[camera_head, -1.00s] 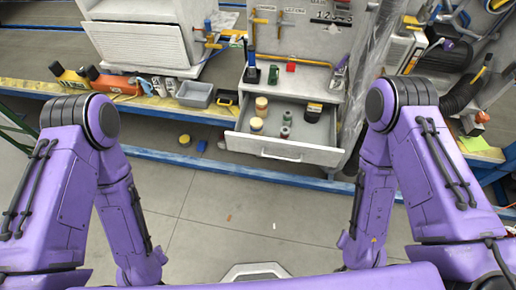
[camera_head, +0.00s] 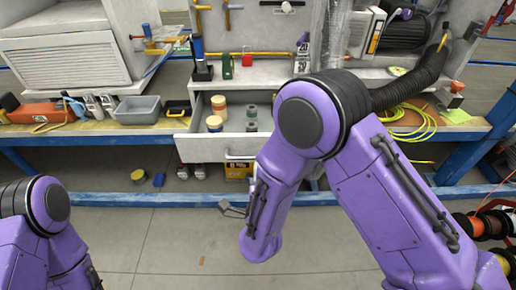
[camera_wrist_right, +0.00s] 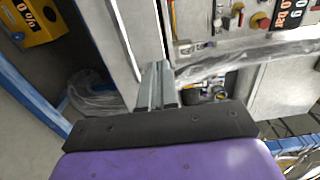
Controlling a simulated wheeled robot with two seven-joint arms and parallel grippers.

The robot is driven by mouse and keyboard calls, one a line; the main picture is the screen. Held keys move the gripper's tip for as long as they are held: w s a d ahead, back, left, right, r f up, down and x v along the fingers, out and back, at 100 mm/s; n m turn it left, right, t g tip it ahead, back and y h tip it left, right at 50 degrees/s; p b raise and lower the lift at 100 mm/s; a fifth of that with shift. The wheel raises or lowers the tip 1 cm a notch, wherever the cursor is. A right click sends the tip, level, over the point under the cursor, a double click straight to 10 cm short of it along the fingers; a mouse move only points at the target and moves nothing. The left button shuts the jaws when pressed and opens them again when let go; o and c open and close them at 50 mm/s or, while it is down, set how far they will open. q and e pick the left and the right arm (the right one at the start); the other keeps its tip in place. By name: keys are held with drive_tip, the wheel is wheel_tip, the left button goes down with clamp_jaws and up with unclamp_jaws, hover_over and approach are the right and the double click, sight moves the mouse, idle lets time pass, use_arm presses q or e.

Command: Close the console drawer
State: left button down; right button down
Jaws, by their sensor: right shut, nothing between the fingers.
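The console drawer (camera_head: 208,148) is pulled out under the grey workbench in the head view. It holds yellow-lidded jars (camera_head: 216,113) and green-grey rolls (camera_head: 251,118). My right arm bends in front of the drawer's right part and hides that end. In the right wrist view my right gripper (camera_wrist_right: 158,72) is shut and empty, its grey fingers together. Its tips are close to a pale panel edge; I cannot tell whether they touch it. My left arm shows at the lower left of the head view, but its gripper is out of view.
A grey bin (camera_head: 137,110) stands on the bench left of the drawer. A black hose (camera_head: 415,82) and yellow cable (camera_head: 418,125) lie at the right. A blue rail (camera_head: 120,199) runs low along the bench. The floor in front is mostly clear.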

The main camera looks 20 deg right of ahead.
sight(258, 138)
drive_tip(key=x, duration=1)
drive_tip(key=shift+w+f, duration=0.15)
use_arm(q)
drive_tip(key=shift+f, duration=0.1)
